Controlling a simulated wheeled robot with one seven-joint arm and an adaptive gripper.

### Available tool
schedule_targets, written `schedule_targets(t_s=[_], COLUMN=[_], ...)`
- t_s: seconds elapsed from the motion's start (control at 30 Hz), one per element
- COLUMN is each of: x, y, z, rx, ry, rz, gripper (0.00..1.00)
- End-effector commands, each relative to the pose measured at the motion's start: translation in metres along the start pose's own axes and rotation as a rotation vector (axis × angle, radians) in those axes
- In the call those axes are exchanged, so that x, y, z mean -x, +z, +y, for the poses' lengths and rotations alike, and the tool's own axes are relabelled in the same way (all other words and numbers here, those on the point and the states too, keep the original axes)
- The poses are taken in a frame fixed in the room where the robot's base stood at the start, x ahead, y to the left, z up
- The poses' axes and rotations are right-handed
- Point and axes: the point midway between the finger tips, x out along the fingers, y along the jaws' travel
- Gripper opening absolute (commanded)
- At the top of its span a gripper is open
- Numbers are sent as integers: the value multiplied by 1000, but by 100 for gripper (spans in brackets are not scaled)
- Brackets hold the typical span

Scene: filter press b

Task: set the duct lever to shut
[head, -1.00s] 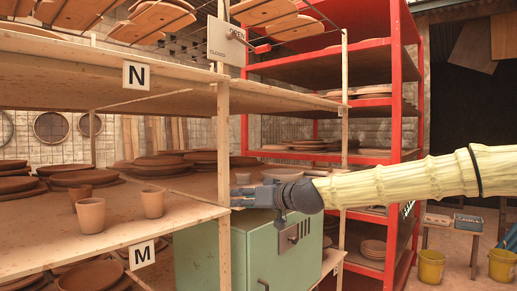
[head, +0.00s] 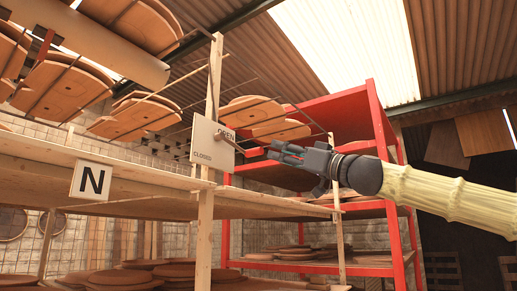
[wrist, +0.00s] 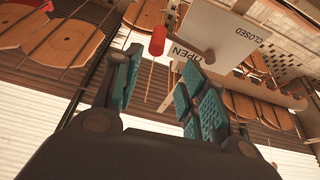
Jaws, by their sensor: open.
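The duct lever is mounted on a pale sign plate (head: 212,143) marked OPEN at upper right and CLOSED at lower left, on a wooden post. Its rod juts out to the right from near OPEN. In the wrist view the plate (wrist: 228,30) appears upside down, and the lever's red knob (wrist: 158,40) lies just beyond the fingertips, in line with the gap between them. My gripper (wrist: 160,62) is open with teal pads, and nothing is between its fingers. In the head view my gripper (head: 280,153) is right of the plate, its fingers pointing left and partly covering the knob area.
A wooden shelf (head: 120,173) with an N sign (head: 91,180) stands at left. A red rack (head: 379,120) with clay plates is behind my gripper. Clay discs (head: 145,110) on thin rods hang above and around the plate. Open room lies to the right.

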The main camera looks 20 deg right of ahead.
Motion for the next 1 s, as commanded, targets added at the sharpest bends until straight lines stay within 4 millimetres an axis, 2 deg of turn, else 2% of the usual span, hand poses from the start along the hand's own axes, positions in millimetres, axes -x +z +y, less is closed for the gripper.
schedule_targets(t_s=[0.1, 0.6, 0.8, 1.0], x=[-18, -72, -83, -85], y=[4, 3, 4, 4], z=[3, 5, 5, 4], rx=[-6, -4, -3, -2], ry=[2, 5, 6, 6], rz=[-7, -6, -6, -5], gripper=[42, 42, 42, 42])
